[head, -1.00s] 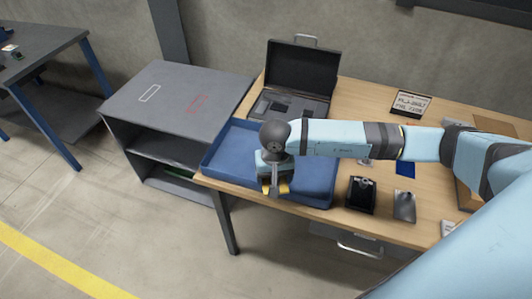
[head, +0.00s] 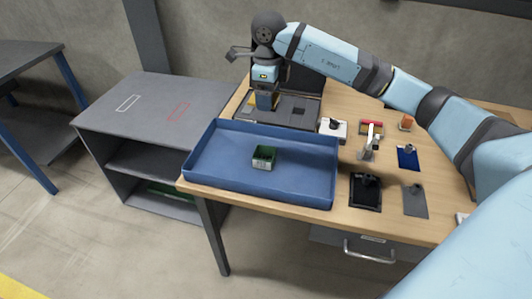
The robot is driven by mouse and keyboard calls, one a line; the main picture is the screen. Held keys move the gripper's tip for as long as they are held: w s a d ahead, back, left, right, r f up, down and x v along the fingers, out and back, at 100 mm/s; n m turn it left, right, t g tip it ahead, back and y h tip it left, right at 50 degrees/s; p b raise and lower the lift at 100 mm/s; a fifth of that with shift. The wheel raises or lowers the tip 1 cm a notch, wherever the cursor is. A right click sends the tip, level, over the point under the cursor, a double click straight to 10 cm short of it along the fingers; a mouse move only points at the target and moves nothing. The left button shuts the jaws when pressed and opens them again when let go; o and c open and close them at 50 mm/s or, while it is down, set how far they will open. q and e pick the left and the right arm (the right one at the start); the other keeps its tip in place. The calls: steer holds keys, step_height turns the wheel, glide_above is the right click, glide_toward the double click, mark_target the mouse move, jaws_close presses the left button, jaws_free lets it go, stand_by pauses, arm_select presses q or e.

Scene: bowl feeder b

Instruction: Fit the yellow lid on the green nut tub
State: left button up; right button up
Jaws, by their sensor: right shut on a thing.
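The green nut tub (head: 264,158) stands in the blue tray (head: 215,172), near its middle, with its open dark inside facing up. My right gripper (head: 265,107) points down over the open black case behind the tray. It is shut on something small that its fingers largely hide. Yellow shows at and beside the fingers, which fits the yellow lid, but its outline is not clear. The gripper is behind the tub and apart from it. My left gripper is not in view.
The black case (head: 292,110) has its raised lid behind my right arm. Several small fixtures, a black holder (head: 366,192) and a grey plate (head: 415,202) lie right of the tray. A grey shelf unit (head: 150,105) stands left. The tray around the tub is clear.

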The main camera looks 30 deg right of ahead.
glide_toward(268, 148)
step_height(268, 148, down, 2)
steer(key=s+a, duration=0.2)
steer(key=f, duration=0.4)
steer(key=shift+s+d+f, duration=0.1)
steer(key=shift+s+f, duration=0.1)
steer(key=shift+f, duration=0.3)
steer(key=shift+f, duration=0.1)
steer(key=o, duration=0.9)
